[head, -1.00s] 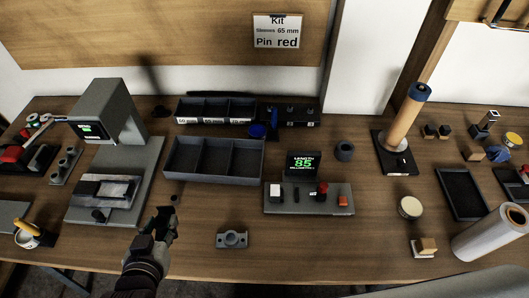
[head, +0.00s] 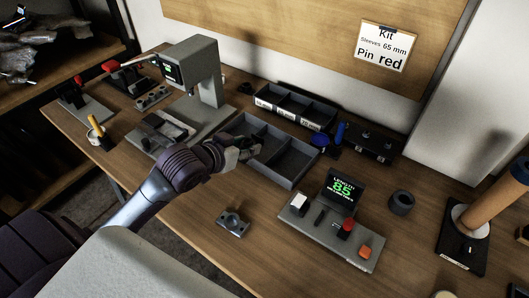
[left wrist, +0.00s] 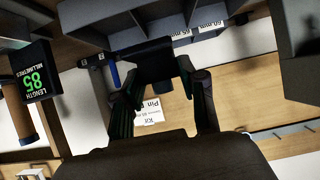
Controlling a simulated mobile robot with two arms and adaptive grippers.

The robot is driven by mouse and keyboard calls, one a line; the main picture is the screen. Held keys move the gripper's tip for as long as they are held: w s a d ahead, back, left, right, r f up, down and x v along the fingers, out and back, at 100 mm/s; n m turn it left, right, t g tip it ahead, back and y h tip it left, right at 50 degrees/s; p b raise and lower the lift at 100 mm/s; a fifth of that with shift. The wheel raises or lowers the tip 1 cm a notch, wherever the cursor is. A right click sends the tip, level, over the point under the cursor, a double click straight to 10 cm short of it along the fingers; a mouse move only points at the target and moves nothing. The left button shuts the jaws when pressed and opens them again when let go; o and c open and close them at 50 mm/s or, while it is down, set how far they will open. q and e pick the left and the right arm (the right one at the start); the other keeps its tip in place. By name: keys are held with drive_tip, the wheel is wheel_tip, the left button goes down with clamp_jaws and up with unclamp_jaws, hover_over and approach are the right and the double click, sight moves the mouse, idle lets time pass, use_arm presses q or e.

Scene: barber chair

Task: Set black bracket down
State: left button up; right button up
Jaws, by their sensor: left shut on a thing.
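My left gripper (head: 248,148) reaches in from the left, over the near-left part of the grey three-part tray (head: 290,176). In the left wrist view, the fingers of my left gripper (left wrist: 160,78) are closed around a dark piece, which looks like the black bracket (left wrist: 143,58). It is too dark to make out its full shape. In the head view the gripper mostly hides it, and I cannot tell whether it touches the tray. A grey bracket-like block (head: 232,223) with a round hole lies on the bench in front of the tray. My right gripper is not in view.
A labelled three-part bin (head: 296,107) stands behind the tray. A grey press-like device (head: 198,75) stands at left. A panel with a display reading 85 (head: 341,190) is at right, with a dark ring (head: 401,202) beyond it. Bare wood lies around the grey block.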

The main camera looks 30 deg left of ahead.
use_arm(q)
hover_over(263, 153)
wheel_tip(263, 153, down, 6)
drive_tip(key=shift+f, duration=0.15)
drive_tip(key=shift+w+d+f, duration=0.1)
drive_tip(key=shift+w+f, duration=0.05)
wheel_tip(263, 153, down, 4)
drive_tip(key=shift+r, duration=0.1)
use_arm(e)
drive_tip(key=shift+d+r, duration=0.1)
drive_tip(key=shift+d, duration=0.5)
use_arm(q)
drive_tip(key=shift+f, duration=0.2)
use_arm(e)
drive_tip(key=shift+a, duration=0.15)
use_arm(q)
drive_tip(key=o, duration=1)
